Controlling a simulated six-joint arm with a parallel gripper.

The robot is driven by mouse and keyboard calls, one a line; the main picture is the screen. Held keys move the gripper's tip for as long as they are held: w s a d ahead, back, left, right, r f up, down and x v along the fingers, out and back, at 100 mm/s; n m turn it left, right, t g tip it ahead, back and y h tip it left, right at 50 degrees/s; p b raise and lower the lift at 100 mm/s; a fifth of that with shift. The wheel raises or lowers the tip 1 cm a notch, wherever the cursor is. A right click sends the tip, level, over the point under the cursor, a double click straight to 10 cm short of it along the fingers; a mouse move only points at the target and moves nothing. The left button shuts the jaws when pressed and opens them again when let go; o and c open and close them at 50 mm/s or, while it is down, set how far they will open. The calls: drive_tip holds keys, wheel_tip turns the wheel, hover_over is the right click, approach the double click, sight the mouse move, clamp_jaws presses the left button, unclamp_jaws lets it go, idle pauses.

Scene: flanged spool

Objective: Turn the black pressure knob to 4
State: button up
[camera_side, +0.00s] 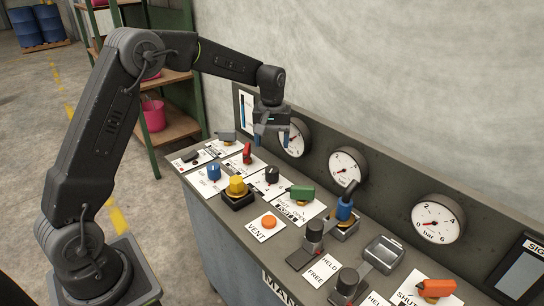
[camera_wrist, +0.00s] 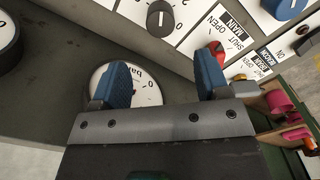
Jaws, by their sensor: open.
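The black knob (camera_side: 271,175) sits on a white dial plate on the console, between the blue knob and the green lever. In the wrist view the black knob (camera_wrist: 160,14) is at the top edge, partly cut off, with a pale line on its face and part of a number scale around it. Which number the line meets I cannot tell. My gripper (camera_side: 271,138) is above the rear of the console, apart from the knob, and its blue fingers are spread with nothing between them. In the wrist view the gripper (camera_wrist: 163,78) overlaps a gauge (camera_wrist: 145,94).
A red lever (camera_side: 247,153), blue knob (camera_side: 214,172), yellow button (camera_side: 237,187) and green lever (camera_side: 302,192) stand close around. Several round gauges, one (camera_side: 347,167) at centre, line the back panel. An orange button (camera_side: 269,222) is nearer the front.

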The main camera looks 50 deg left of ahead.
drive_tip(key=shift+r, duration=1.15)
drive_tip(key=s+d+r+m+t, duration=0.2)
drive_tip(key=s+d+r, duration=0.25)
drive_tip(key=s, duration=0.35)
drive_tip(key=s+d+r+m+t, duration=0.1)
drive_tip(key=s+d+r+m, duration=0.2)
drive_tip(key=s+r, duration=0.35)
drive_tip(key=s+d+f+m+t, duration=0.1)
drive_tip(key=s+m, duration=0.1)
drive_tip(key=s, duration=0.5)
drive_tip(key=s+d+f+m+t, duration=0.1)
drive_tip(key=s+d+m, duration=0.1)
drive_tip(key=s, duration=0.6)
drive_tip(key=shift+d+t, duration=0.25)
drive_tip(key=shift+t, duration=0.05)
